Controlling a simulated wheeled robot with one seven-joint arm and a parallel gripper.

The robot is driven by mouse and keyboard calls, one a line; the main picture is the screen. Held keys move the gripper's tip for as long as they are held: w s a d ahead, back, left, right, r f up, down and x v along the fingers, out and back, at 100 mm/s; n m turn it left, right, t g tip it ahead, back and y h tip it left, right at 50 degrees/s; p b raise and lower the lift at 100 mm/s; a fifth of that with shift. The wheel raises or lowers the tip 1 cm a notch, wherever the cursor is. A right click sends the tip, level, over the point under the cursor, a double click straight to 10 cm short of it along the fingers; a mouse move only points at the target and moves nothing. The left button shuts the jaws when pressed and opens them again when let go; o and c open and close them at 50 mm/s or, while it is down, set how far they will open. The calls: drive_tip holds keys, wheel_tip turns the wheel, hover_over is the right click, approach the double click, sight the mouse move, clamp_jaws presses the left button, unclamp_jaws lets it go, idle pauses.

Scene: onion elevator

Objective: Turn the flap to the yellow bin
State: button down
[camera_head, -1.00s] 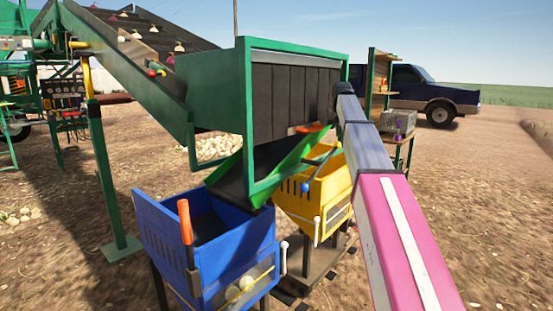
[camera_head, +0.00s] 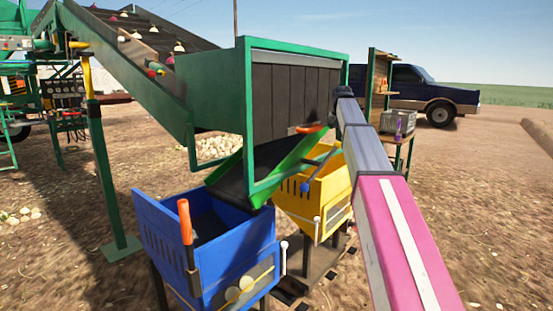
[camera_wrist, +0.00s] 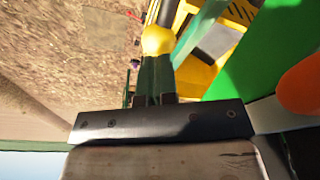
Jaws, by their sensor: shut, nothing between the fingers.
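The flap (camera_head: 232,181) is a green-edged dark chute under the hood. It slopes down to the left, and its low end is over the blue bin (camera_head: 235,250). An orange handle (camera_head: 311,129) shows at its upper right end, and at the right edge of the wrist view (camera_wrist: 300,88). The yellow bin (camera_head: 325,190) stands behind and right of the blue one. My gripper (camera_wrist: 157,44) appears shut and empty in the wrist view, with the orange handle apart to its right. In the head view my gripper is hidden; my arm runs up beside the hood.
The green hood (camera_head: 245,110) with dark strips stands over the flap. A conveyor (camera_head: 130,65) carries small items down to it from the left. An orange-handled lever (camera_head: 184,222) is on the blue bin. A wooden stand (camera_head: 383,85) and dark truck (camera_head: 425,95) are behind. Open ground lies right.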

wheel_tip(320, 180, down, 11)
drive_tip(key=shift+r, duration=0.2)
idle(1.6)
drive_tip(key=s+d+r, duration=0.3)
drive_tip(key=d+r, duration=0.1)
drive_tip(key=r, duration=0.1)
idle(0.6)
drive_tip(key=shift+f, duration=0.1)
